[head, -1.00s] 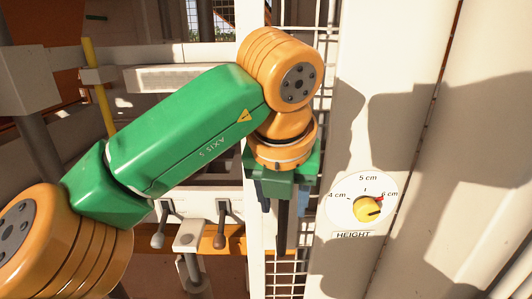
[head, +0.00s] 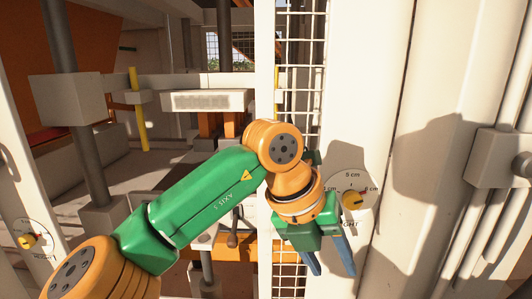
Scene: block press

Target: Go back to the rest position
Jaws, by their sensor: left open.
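My left gripper (head: 332,270) is in the head view, right of the middle and low. Its two blue-grey fingers point down and stand apart, with nothing between them. The green and orange left arm comes in from the lower left. The gripper hangs in front of the mesh and the white panel, just below and left of the height dial (head: 353,199). The wrist covers part of the dial's left side and its label. My right gripper is not in view.
A second dial (head: 28,241) sits on a white post at the far left. Levers (head: 232,240) stand behind the arm above an orange beam (head: 250,248). A wire mesh (head: 300,50) runs beside the white panel. Grey pipes (head: 500,100) stand at the right.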

